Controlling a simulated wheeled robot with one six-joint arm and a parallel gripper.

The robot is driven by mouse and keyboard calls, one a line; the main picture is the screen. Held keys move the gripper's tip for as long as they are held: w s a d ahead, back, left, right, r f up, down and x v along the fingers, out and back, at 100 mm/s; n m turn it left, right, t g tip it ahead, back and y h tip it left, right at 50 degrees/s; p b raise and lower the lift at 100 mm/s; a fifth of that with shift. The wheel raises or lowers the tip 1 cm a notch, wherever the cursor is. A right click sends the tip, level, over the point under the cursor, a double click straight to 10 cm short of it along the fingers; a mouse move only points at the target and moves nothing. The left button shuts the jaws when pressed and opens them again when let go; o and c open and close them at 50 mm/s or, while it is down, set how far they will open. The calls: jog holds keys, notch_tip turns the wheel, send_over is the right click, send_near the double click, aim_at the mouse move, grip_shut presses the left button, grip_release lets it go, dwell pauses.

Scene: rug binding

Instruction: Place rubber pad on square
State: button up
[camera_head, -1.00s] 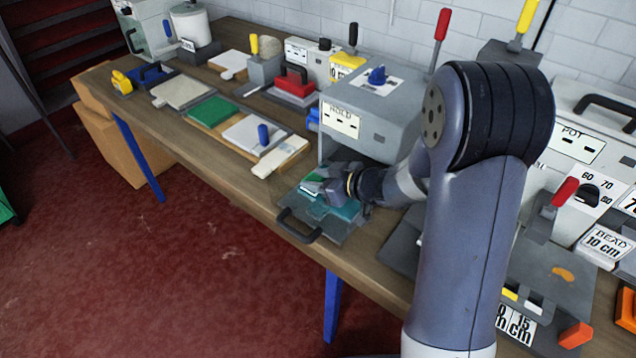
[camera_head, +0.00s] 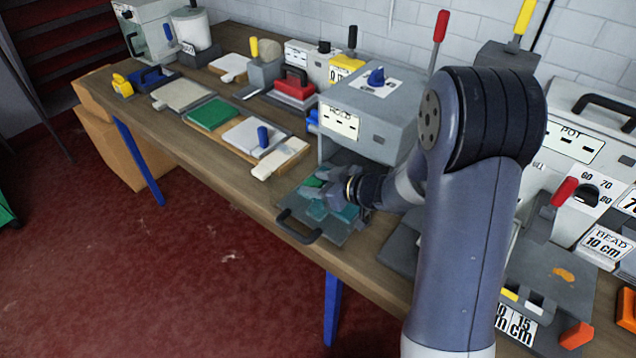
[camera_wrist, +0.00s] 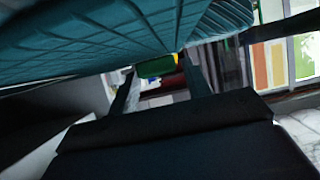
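A small green piece, likely the rubber pad (camera_head: 313,181), is at the tips of my gripper (camera_head: 326,187). In the wrist view the green piece (camera_wrist: 157,67) sits between the two fingertips, which appear closed on it. Teal ribbed pieces, likely including the square (camera_head: 316,209), lie on a dark grey plate (camera_head: 333,232) with a black handle, in front of the grey HOLD box (camera_head: 365,115). My gripper is low over this plate. A teal ribbed surface (camera_wrist: 110,35) fills the top of the wrist view. I cannot tell whether the green piece touches the teal.
The HOLD box stands just behind my gripper. To the left are a white slab with a blue knob (camera_head: 252,137), a green board (camera_head: 212,114) and a beige board (camera_head: 182,95). A machine with a red lever (camera_head: 564,192) stands at the right.

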jog(key=shift+o, duration=1)
jog(key=shift+s+f, duration=0.35)
jog(key=shift+f, duration=0.5)
jog(key=shift+r, duration=0.2)
jog(key=v, duration=0.4)
jog(key=r+p+v, duration=0.1)
jog(key=v, duration=0.7)
jog(key=shift+w+r+p, duration=0.25)
jog(key=shift+w+p, duration=0.05)
jog(key=shift+w, duration=0.05)
